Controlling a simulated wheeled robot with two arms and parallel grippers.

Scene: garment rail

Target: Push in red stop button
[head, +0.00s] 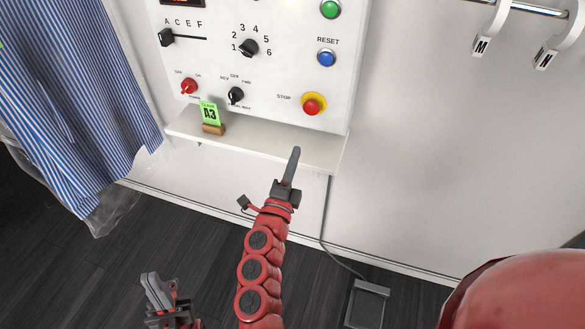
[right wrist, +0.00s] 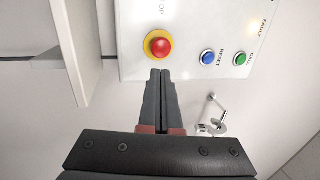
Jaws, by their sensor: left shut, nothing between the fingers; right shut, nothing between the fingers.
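The red stop button (head: 313,105) sits on a yellow ring at the lower right of the white control panel, beside the word STOP. In the right wrist view the same button (right wrist: 160,46) is just beyond my right fingertips. My right gripper (head: 295,152) is shut and empty, in front of the shelf and below the button in the head view. Its closed fingers (right wrist: 160,74) show a small gap in the picture to the button; contact is not visible. My left gripper (head: 152,278) is shut and empty, low at the left over the dark floor.
A narrow shelf (head: 270,142) juts out below the panel, holding a green A3 tag (head: 210,113). Near the button are a blue RESET button (head: 326,58) and a green button (head: 330,9). A striped shirt (head: 70,90) hangs left. A pedal (head: 367,304) lies on the floor.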

